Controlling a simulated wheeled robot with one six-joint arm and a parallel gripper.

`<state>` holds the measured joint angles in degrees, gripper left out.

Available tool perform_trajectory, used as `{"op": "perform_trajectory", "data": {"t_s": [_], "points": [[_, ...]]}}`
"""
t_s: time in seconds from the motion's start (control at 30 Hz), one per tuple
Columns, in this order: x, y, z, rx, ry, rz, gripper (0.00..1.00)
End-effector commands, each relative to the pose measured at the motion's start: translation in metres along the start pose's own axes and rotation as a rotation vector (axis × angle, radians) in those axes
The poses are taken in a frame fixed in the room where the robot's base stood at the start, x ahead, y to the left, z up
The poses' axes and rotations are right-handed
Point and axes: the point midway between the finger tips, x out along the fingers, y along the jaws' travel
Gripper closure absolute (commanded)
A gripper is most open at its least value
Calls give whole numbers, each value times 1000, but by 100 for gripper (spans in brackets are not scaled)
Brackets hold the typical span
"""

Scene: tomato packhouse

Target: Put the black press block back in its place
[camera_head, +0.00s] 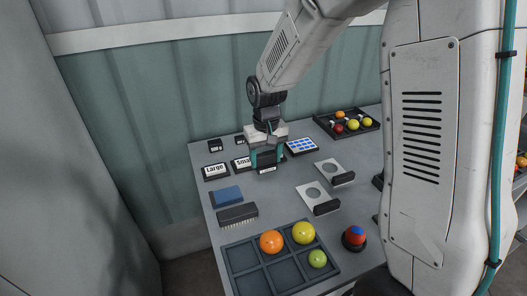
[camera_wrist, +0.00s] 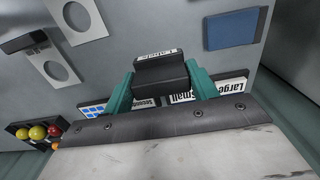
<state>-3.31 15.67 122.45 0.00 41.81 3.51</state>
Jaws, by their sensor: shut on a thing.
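My gripper (camera_wrist: 160,88) has its teal fingers closed on the two sides of the black press block (camera_wrist: 161,72). In the head view my gripper (camera_head: 266,158) is at the far part of the grey table, just right of the Small sign, with the block's label end (camera_head: 266,170) showing below the fingers. I cannot tell whether the block touches the table.
Large (camera_head: 215,171) and Small (camera_head: 241,163) signs stand left, a blue-and-white panel (camera_head: 301,146) right. Two white holed plates (camera_head: 329,168) (camera_head: 310,193) have black blocks beside them. A blue block (camera_head: 226,196), ridged black block (camera_head: 237,215) and compartment tray (camera_head: 244,264) lie nearer.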

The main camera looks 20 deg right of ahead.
Motion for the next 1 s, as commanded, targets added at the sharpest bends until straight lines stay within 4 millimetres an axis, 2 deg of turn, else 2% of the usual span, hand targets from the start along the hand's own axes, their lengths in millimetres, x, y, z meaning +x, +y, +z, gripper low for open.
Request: {"op": "perform_trajectory", "data": {"t_s": [0.4,0.6,1.0], "points": [[43,-2,1,-2,-4,0,58],[58,-3,1,-4,-2,0,58],[66,-3,0,-4,0,0,58]]}}
